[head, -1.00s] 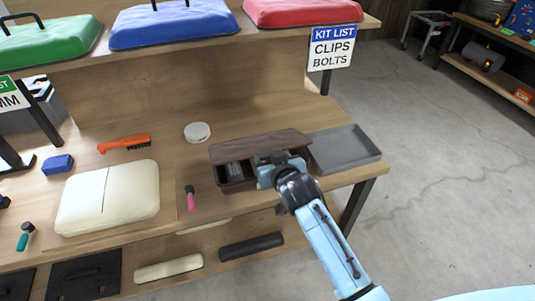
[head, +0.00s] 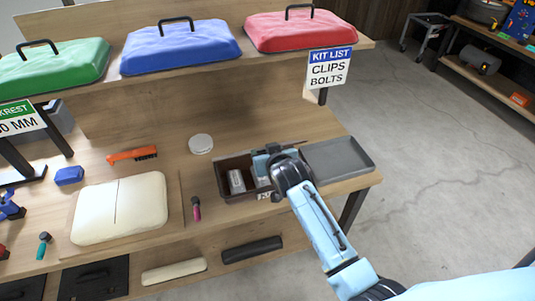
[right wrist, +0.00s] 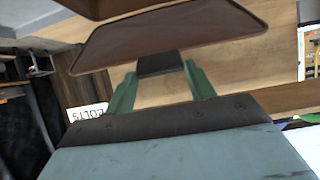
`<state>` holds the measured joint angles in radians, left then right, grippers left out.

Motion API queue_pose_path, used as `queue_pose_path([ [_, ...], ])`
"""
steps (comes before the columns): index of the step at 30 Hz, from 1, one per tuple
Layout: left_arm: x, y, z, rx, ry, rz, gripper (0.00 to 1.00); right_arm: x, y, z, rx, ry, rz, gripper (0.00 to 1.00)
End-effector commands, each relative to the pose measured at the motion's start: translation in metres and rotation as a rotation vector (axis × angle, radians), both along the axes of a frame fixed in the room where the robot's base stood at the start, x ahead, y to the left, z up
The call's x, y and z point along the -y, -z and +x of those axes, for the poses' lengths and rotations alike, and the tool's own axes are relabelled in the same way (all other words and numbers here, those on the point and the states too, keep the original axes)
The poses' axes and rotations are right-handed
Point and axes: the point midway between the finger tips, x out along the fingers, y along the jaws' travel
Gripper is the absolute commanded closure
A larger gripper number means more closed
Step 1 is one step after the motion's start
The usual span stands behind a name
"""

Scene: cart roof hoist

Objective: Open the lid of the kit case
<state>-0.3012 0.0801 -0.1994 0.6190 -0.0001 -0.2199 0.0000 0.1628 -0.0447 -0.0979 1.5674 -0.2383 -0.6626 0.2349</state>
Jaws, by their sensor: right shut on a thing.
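The kit case (head: 228,193) is a dark brown box on the bench. Its inside shows, with a grey item (head: 237,181) and white-marked things in it. Its lid is raised and looks nearly edge-on in the head view; its broad brown face shows in the right wrist view (right wrist: 175,38). My right gripper (head: 264,163) is over the case's right part and hides some of it. In the right wrist view its green fingers (right wrist: 160,74) are shut on a dark tab (right wrist: 160,63) at the lid's edge. My left gripper is out of view.
A grey tray (head: 338,155) sits right of the case, close to my right arm. A shelf with coloured cases (head: 180,48) overhangs the back.

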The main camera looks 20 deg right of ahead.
Motion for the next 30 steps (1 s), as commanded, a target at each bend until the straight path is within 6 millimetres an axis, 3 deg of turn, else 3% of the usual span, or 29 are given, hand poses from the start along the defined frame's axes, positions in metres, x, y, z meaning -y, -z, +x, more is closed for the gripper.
queue_pose_path([
  [1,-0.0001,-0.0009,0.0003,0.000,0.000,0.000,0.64,-0.0003,-0.0066,0.0030,0.016,-0.002,0.000,0.87],
  [12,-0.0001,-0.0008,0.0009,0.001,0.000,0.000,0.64,-0.0002,-0.0066,0.0033,0.016,-0.002,0.000,0.87],
  [13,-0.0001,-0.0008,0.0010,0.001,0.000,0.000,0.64,-0.0002,-0.0066,0.0033,0.016,-0.002,0.000,0.42],
  [17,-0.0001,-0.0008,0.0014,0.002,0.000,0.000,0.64,-0.0002,-0.0048,0.0024,0.012,-0.001,0.000,0.25],
  [30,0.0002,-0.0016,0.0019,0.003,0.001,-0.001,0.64,-0.0005,-0.0056,-0.0066,0.004,-0.001,0.000,0.24],
])
